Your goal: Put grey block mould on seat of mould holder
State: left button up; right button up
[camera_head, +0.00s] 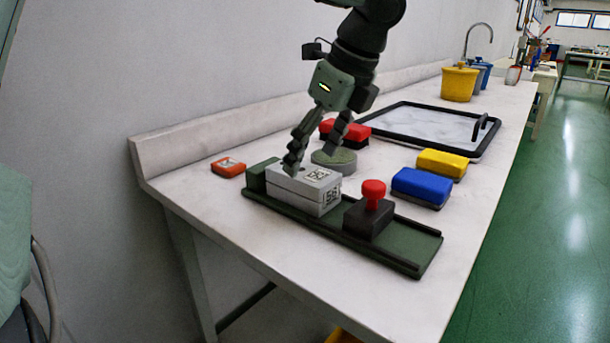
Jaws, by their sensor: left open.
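The grey block mould (305,189), with printed square markings on its top and end, sits on the dark green mould holder (412,250). It lies between the holder's green end block (257,177) and the black block with a red knob (368,218). My left gripper (311,161) is open, fingers pointing down. One fingertip is at the mould's far top edge and the other is farther right, above a round grey-green disc; whether either touches the mould I cannot tell. My right gripper is not in view.
A red block (345,132) is behind my fingers. An orange item (228,167) lies at the left. Blue (421,187) and yellow (442,164) blocks lie right of the holder. A black-framed tray (430,125) and yellow bucket (459,83) are farther back. The bench front right is clear.

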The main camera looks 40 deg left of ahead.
pick_arm(q)
jog(key=v, duration=0.4)
jog(key=shift+d+r, duration=0.1)
jog(key=shift+r, duration=0.25)
jog(key=shift+d+r, duration=0.25)
jog(key=shift+r, duration=0.35)
